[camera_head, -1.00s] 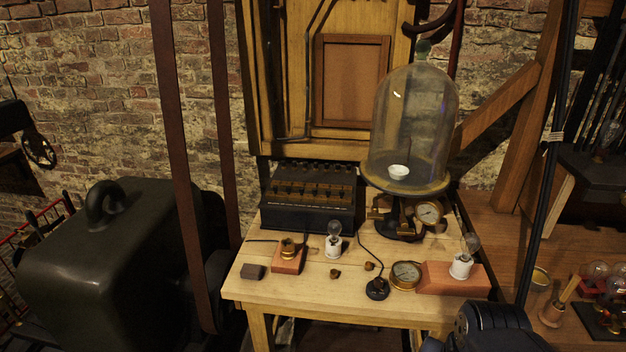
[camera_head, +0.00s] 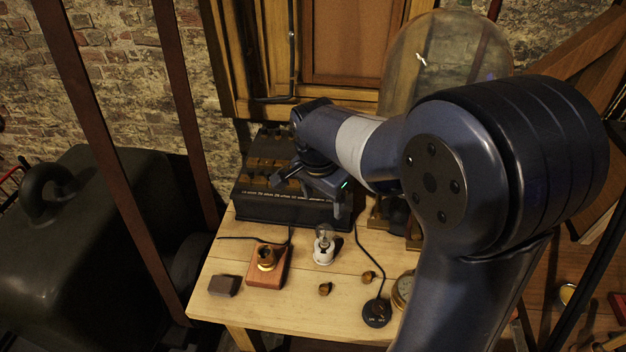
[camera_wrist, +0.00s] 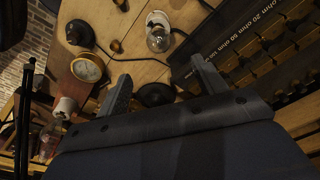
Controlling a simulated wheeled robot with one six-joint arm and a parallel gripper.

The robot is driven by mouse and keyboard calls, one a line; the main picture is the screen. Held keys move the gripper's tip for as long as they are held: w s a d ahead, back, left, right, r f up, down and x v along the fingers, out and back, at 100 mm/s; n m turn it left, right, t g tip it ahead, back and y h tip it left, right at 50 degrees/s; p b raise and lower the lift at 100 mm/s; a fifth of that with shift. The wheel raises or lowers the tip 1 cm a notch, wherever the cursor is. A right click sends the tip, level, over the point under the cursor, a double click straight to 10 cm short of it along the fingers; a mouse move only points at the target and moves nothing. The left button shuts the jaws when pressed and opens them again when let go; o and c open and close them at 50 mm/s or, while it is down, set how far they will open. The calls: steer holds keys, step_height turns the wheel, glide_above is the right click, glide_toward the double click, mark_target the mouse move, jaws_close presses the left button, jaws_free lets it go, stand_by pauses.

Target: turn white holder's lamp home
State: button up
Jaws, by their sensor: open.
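A white holder (camera_head: 323,256) with a clear glass lamp (camera_head: 324,233) stands on the wooden table. In the wrist view the lamp (camera_wrist: 159,39) and its white holder (camera_wrist: 157,18) show beyond my fingertips. My gripper (camera_head: 314,194) is open and empty, above and behind this lamp in the head view; its two fingers (camera_wrist: 160,72) are apart. A second white holder (camera_wrist: 65,106) sits on a reddish block at the left of the wrist view; my arm hides it in the head view.
A wooden block with a brass socket (camera_head: 266,257) and a small dark block (camera_head: 224,286) are left of the lamp. A black resistance box (camera_head: 285,208) stands behind. Small brass pieces (camera_head: 325,289), a corded black switch (camera_head: 376,312) and a dial gauge (camera_wrist: 88,68) lie nearby. A glass bell jar (camera_head: 425,60) rises behind my arm.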

mark_target(325, 225)
steer(key=f, duration=0.7)
steer(key=d+f+p, duration=0.1)
steer(key=f, duration=0.2)
steer(key=shift+w+f, duration=0.3)
steer(key=shift+w, duration=0.1)
steer(key=shift+c, duration=0.5)
steer(key=c, duration=1.1)
steer(key=m+b, duration=0.2)
steer(key=m, duration=0.2)
steer(key=shift+m, duration=0.4)
steer(key=shift+m+g, duration=0.3)
steer(key=shift+m, duration=0.5)
steer(key=m+b, duration=0.1)
steer(key=m, duration=0.3)
steer(key=shift+g, duration=0.3)
steer(key=shift+m, duration=1.2)
